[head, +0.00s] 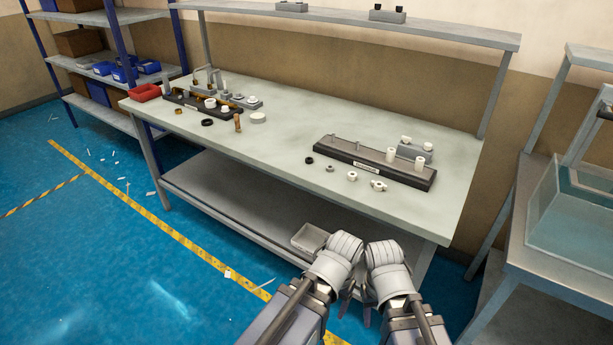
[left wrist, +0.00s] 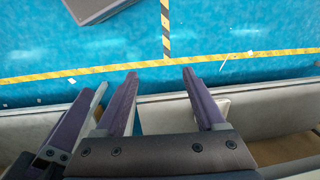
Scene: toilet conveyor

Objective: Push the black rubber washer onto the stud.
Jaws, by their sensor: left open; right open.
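A small black rubber washer (head: 309,160) lies flat on the workbench, just left of a long dark base block (head: 400,174). A thin metal stud (head: 333,138) stands up at the block's left end, and two white cylinders (head: 420,163) stand at its right end. The washer is apart from the stud. My right gripper (head: 367,308) is low in front of the bench, with its fingers partly hidden. My left gripper (head: 346,294) is close beside it, mostly hidden by its own arm. In the left wrist view its fingers (left wrist: 160,74) are spread and empty over the floor.
A grey nut (head: 330,168) and white fittings (head: 378,185) lie before the block; a grey holder (head: 402,149) stands behind. Another dark fixture, a larger black ring (head: 207,122) and a red bin (head: 145,92) are at left.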

